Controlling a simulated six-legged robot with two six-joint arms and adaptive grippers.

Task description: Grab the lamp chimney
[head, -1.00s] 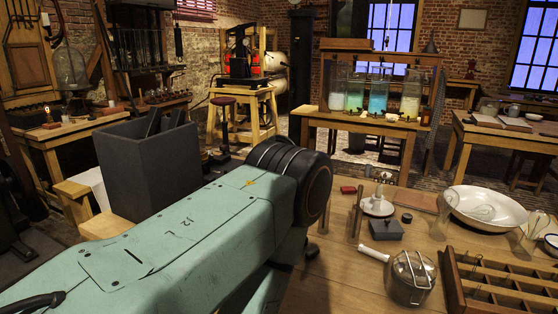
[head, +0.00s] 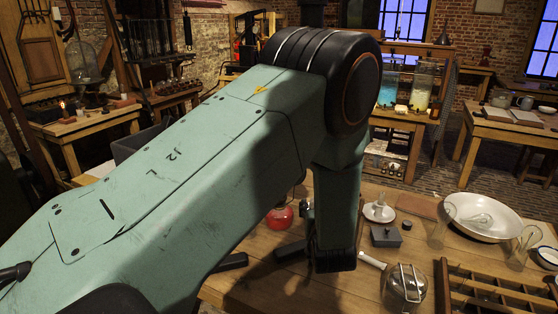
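Two clear glass pieces with the look of lamp chimneys stand on the wooden table, one (head: 441,226) at the left edge of the white bowl and one (head: 524,246) at its lower right. I cannot tell which is the lamp chimney meant. My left arm fills the left and middle of the view. Its forearm hangs down to a dark end left of the grey block, well left of both glasses. My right gripper is not in view.
The white bowl (head: 484,222) holds clear glass. A divided wooden tray (head: 497,292), a glass jar with a metal clip (head: 404,290), a grey block (head: 386,236) and a white stand (head: 379,212) lie nearby. A red lamp (head: 279,218) stands behind my arm.

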